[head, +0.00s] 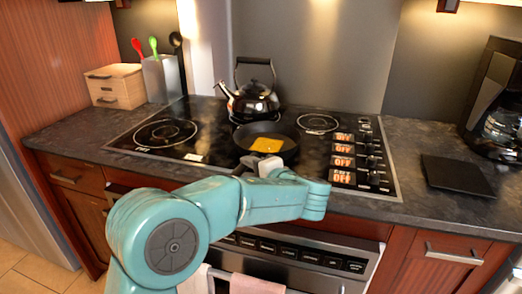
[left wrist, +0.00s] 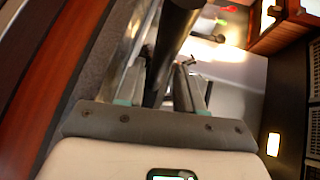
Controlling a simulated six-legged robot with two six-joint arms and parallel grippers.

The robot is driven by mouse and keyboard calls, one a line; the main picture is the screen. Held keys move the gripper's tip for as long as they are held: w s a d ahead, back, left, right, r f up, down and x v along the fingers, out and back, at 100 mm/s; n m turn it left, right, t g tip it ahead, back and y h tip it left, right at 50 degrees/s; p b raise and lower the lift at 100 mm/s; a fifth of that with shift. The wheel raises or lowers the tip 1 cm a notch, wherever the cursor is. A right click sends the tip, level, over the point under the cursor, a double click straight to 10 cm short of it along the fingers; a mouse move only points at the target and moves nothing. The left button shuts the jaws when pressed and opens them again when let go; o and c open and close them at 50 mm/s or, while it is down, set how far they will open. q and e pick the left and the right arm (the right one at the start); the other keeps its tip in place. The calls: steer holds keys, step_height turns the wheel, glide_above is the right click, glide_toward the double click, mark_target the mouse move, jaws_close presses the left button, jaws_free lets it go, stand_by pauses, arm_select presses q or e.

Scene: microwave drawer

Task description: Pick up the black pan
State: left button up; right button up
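The black pan (head: 286,130) sits on the stovetop toward the front and holds a yellow-orange square piece of food (head: 266,145). Its near side is partly covered by my left gripper (head: 268,166), which is at the pan's front edge in the head view. In the left wrist view, a dark bar that looks like the pan's handle (left wrist: 172,42) runs between the fingers of my left gripper (left wrist: 160,75). I cannot tell whether the fingers press on it or only stand around it. My right gripper is not in view.
A black kettle (head: 254,101) stands just behind the pan. Stove controls (head: 364,160) are to the right. A black flat slab (head: 457,175) and coffee maker (head: 500,110) are further right. A utensil holder (head: 160,80) and wooden box (head: 115,85) stand at the back left.

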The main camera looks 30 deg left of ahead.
arm_select(q)
steer(key=x, duration=0.4)
steer(key=shift+s+a, duration=0.15)
steer(key=shift+s, duration=0.1)
steer(key=shift+w+a+f, duration=0.15)
steer(key=shift+w+a, duration=0.1)
steer(key=shift+a, duration=0.15)
jaws_close()
